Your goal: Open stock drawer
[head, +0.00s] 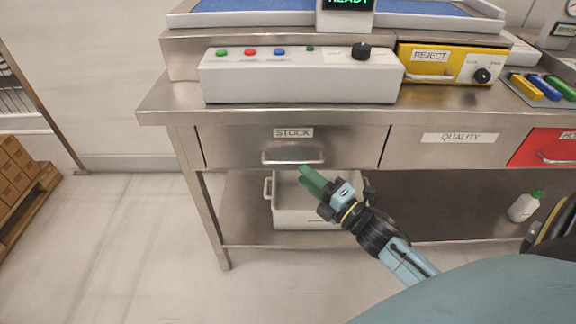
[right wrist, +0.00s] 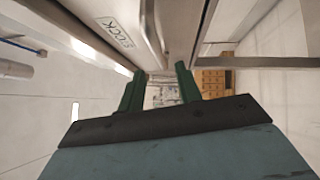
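The stock drawer (head: 230,146) is a steel front under the left part of the bench, with a "STOCK" label (head: 293,133). It looks shut, level with the panel beside it. Its bar handle (head: 293,157) runs along the lower part. My right gripper (head: 306,178) has green fingers just below and in front of the handle. In the right wrist view the fingers (right wrist: 160,80) stand apart with a clear gap. The handle (right wrist: 152,30) shows just beyond their tips; I cannot tell whether they touch it. My left gripper is not in view.
A white bin (head: 300,215) stands on the lower shelf behind my right gripper. A button panel (head: 300,85) sits on the bench above the drawer. The quality drawer (head: 440,155) and a red drawer (head: 545,148) are to the right.

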